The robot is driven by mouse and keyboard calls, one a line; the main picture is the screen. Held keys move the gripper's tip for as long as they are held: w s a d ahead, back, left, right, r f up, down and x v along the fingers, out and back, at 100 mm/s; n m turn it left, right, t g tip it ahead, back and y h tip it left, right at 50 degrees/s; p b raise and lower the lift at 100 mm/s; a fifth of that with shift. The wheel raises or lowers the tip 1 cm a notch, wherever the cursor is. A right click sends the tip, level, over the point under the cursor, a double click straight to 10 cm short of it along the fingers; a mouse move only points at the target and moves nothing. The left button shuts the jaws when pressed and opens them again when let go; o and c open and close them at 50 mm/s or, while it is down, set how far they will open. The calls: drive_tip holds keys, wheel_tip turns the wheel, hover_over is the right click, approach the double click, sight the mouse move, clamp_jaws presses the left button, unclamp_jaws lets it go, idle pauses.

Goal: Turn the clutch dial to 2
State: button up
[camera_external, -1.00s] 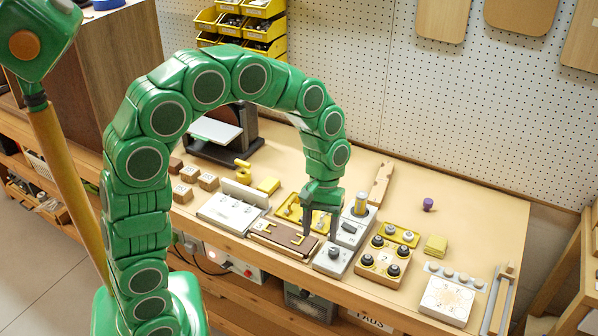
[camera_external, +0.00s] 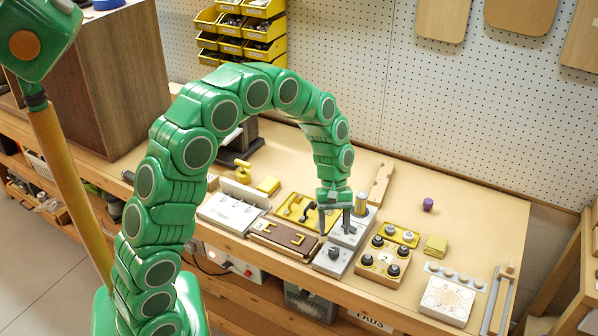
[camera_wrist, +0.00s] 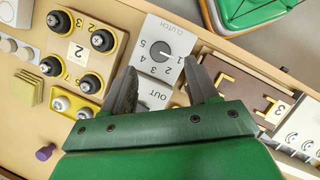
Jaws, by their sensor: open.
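The clutch dial (camera_wrist: 160,50) is a dark round knob on a light grey box (camera_wrist: 169,31) labelled CLUTCH, with numbers around it. I cannot tell surely which number it points to. In the external view the clutch box (camera_external: 333,262) stands near the bench's front edge, with its dial (camera_external: 334,252) on top. My gripper (camera_external: 334,228) is open and empty, fingers pointing down, just behind the clutch box. In the wrist view my gripper (camera_wrist: 160,66) has one finger on each side of the dial in the picture, apart from it.
A grey box (camera_wrist: 153,95) marked OUT sits directly behind the clutch box, partly hidden by my gripper. A brown panel (camera_external: 283,236) lies to the left. A block with black knobs (camera_external: 369,270) stands to the right. A purple knob (camera_external: 428,204) stands on clear bench farther right.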

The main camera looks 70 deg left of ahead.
sight(334, 251)
drive_tip(key=x, duration=0.6)
drive_tip(key=shift+s+d+f, duration=0.1)
drive_tip(key=shift+d+f, duration=0.05)
drive_tip(key=shift+f, duration=0.05)
drive_tip(key=c, duration=1)
drive_tip(key=shift+c, duration=0.2)
drive_tip(key=shift+m, duration=0.4)
drive_tip(key=m+g, duration=0.1)
drive_tip(key=m, duration=0.3)
drive_tip(key=shift+g+y, duration=0.4)
drive_tip(key=shift+d+m+g+y, duration=0.1)
drive_tip(key=shift+m+g+y, duration=0.45)
drive_tip(key=shift+m, duration=1.45)
